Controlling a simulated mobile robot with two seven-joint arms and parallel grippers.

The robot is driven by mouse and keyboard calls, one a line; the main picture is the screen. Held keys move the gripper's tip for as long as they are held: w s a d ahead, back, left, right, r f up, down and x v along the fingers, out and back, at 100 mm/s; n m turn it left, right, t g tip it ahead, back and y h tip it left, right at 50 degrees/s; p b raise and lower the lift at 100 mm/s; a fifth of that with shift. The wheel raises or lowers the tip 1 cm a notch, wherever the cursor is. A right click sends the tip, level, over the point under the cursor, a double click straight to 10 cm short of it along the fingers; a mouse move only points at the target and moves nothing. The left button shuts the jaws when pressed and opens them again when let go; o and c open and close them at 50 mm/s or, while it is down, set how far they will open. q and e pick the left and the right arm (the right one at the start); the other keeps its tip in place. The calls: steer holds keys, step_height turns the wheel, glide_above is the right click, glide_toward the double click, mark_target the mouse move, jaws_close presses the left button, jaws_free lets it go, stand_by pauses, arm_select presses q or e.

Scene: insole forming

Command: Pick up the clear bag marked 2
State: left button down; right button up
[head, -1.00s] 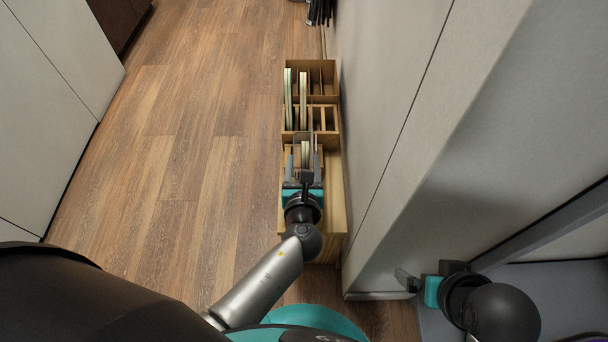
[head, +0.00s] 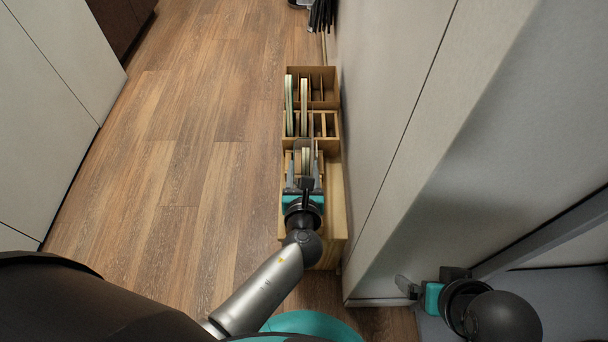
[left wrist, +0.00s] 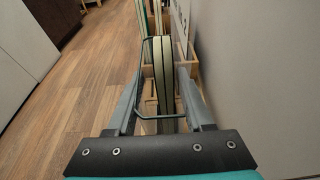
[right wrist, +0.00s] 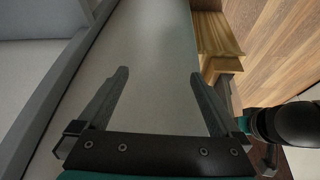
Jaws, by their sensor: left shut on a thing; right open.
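My left gripper (head: 304,180) is at the near end of the wooden rack and is shut on a slim upright item. In the left wrist view this item (left wrist: 164,75) has cream layers with dark edges and stands between the fingers. A thin, see-through grey sheet (head: 303,150) shows at the fingertips in the head view; it looks like a clear bag around the item. My right gripper (right wrist: 160,95) is open and empty, beside the grey panel at the right in the head view (head: 408,287).
The wooden rack (head: 336,205) has several slots and stands on the floor close against a pale wall panel (head: 390,130). More slim upright items (head: 289,105) stand in its farther slots. The wood floor (head: 190,130) to the left is clear.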

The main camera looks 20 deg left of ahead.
mark_target(303, 157)
arm_select(q)
steer(key=shift+r, duration=0.2)
steer(key=shift+r+p, duration=1)
steer(key=shift+r, duration=0.1)
step_height(303, 157, up, 2)
steer(key=shift+p, duration=0.75)
step_height(303, 157, up, 4)
steer(key=p, duration=0.3)
steer(key=shift+r, duration=0.25)
steer(key=shift+r+p, duration=0.45)
steer(key=shift+p, duration=0.1)
arm_select(e)
steer(key=s+d+f+g, duration=0.1)
steer(key=s+f, duration=0.3)
steer(key=f, duration=1.1)
steer(key=shift+s+f+g, duration=0.15)
steer(key=shift+g, duration=0.55)
steer(key=shift+d+h, duration=0.1)
steer(key=shift+h, duration=0.2)
